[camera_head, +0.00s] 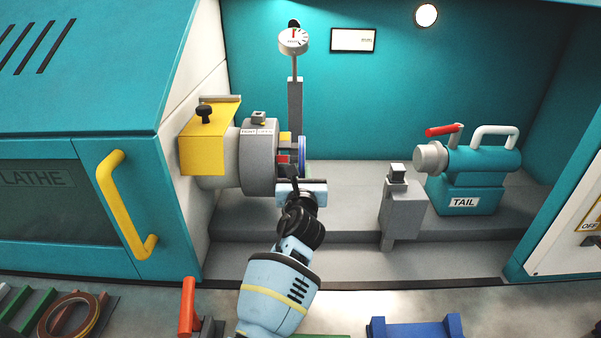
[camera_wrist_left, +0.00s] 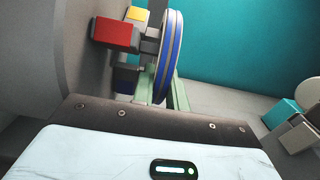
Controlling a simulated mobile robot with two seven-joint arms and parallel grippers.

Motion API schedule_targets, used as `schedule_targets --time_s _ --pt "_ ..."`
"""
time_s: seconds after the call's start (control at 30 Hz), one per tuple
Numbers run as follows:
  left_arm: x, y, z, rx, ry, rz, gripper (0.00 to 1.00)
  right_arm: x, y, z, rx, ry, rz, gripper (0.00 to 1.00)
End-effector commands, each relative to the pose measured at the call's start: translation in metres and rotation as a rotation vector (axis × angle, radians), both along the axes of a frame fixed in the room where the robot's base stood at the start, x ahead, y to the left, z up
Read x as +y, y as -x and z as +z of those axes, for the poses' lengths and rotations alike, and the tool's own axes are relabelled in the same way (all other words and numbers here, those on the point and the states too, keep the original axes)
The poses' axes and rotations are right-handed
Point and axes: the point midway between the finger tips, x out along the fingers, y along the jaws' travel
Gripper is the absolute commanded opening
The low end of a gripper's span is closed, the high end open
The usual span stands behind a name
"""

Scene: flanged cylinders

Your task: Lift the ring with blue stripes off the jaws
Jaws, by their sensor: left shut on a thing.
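The ring with blue stripes (camera_head: 303,155) is upright and edge-on at the front of the grey chuck (camera_head: 260,160), by its jaws. In the left wrist view the ring (camera_wrist_left: 169,58) shows grey between blue bands, beside a red jaw (camera_wrist_left: 116,33) and a yellow one (camera_wrist_left: 137,14). Grey jaw steps reach toward the ring; I cannot tell how far they sit inside it. My left gripper (camera_head: 302,176) comes from below and is shut on the ring's lower edge. Its pale green fingers show in the wrist view, partly hidden by the gripper body. My right gripper is not in view.
A dial gauge (camera_head: 293,40) on a post stands behind the chuck. A yellow guard (camera_head: 210,139) is at its left. A grey tool post (camera_head: 401,205) and teal tailstock (camera_head: 472,178) stand right, with a clear gap before them. A brown ring (camera_head: 42,322) lies front left.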

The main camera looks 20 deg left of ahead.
Motion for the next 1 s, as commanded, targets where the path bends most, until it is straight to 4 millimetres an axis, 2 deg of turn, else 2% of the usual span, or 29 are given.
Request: schedule_targets --time_s 1.0 --pt "-0.0023 -0.0009 0.0026 0.005 0.003 -0.002 0.00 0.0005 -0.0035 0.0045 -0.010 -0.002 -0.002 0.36"
